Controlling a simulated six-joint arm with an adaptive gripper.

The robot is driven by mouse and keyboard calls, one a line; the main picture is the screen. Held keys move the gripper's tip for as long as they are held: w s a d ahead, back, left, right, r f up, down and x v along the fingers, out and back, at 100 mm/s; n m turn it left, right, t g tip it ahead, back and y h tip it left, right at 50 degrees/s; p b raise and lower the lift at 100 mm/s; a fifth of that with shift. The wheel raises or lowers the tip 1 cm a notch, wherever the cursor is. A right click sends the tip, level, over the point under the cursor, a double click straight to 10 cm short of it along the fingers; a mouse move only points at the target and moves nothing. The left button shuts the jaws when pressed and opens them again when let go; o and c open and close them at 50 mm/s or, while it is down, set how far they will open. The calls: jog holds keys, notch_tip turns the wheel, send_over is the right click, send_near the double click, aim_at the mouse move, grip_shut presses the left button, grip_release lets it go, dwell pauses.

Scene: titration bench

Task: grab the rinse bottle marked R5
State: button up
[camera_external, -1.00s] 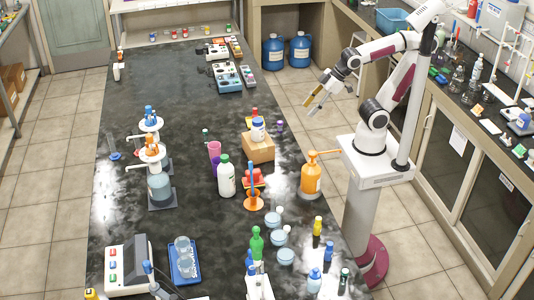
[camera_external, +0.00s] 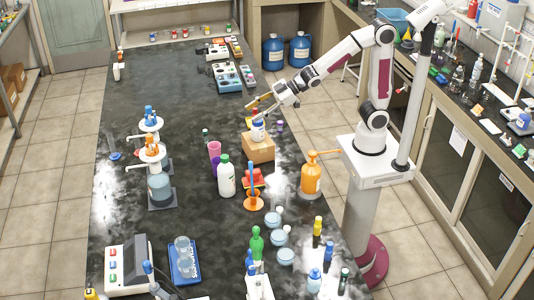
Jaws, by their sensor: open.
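No R5 mark is readable in this view, so I cannot tell which bottle bears it. A small white bottle with a blue cap (camera_external: 258,131) stands upright on a cardboard box (camera_external: 258,150). A larger white bottle with a green cap (camera_external: 226,178) stands in front of the box, to the left. An orange pump bottle (camera_external: 311,176) stands near the right table edge, and a green bottle (camera_external: 256,242) stands nearer the front.
The dark table (camera_external: 160,90) is mostly clear behind.

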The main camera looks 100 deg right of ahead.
jog(key=w+a+f+n+t+y, duration=0.2)
jog(key=w+a+f+y, duration=0.15)
jog(key=w, duration=0.45)
jog(key=n+y, duration=0.2)
jog(key=y, duration=0.5)
send_near(225, 157)
jog(key=shift+w+a+f, duration=0.3)
jog(key=shift+w+f, duration=0.1)
jog(key=shift+w, duration=0.15)
jog(key=shift+w+a+f, duration=0.3)
jog(key=shift+w+f, duration=0.15)
jog(key=shift+w, duration=0.1)
jog(key=shift+w+a, duration=0.1)
jog(key=shift+w+a, duration=0.25)
jog(key=shift+w, duration=0.15)
jog(key=shift+a, duration=0.1)
jog(key=shift+x, duration=3.1)
jog(key=shift+r, duration=0.1)
jog(key=shift+r, duration=0.1)
grip_shut()
